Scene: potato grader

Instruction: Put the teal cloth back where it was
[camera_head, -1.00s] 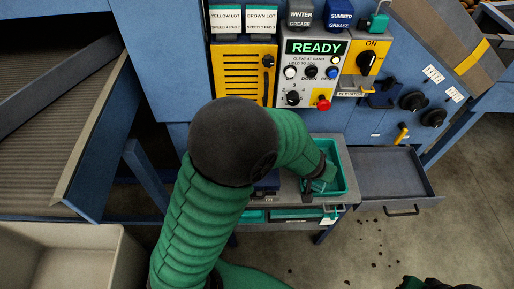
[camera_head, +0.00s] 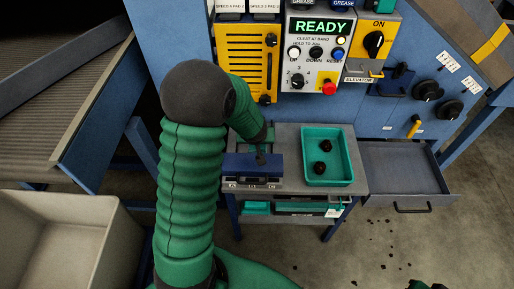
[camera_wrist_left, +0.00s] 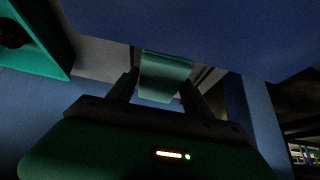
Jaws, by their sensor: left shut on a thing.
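My left gripper (camera_head: 262,153) is over the left part of the small grey table, at a blue block (camera_head: 245,166). In the left wrist view its two fingers (camera_wrist_left: 160,92) are shut on a teal cloth (camera_wrist_left: 165,78), which shows as a small flat piece between them. In the head view the gripper mostly hides the held cloth. A bit of teal also shows along the block. My right gripper (camera_head: 428,285) barely shows at the bottom edge, and its jaws cannot be made out.
A teal tray (camera_head: 343,181) with two dark lumps (camera_head: 322,156) stands on the grey table (camera_head: 293,160), right of my left gripper. Teal items (camera_head: 257,208) lie on the shelf below. An open drawer (camera_head: 437,184) is at the right. The control panel reads READY (camera_head: 320,26).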

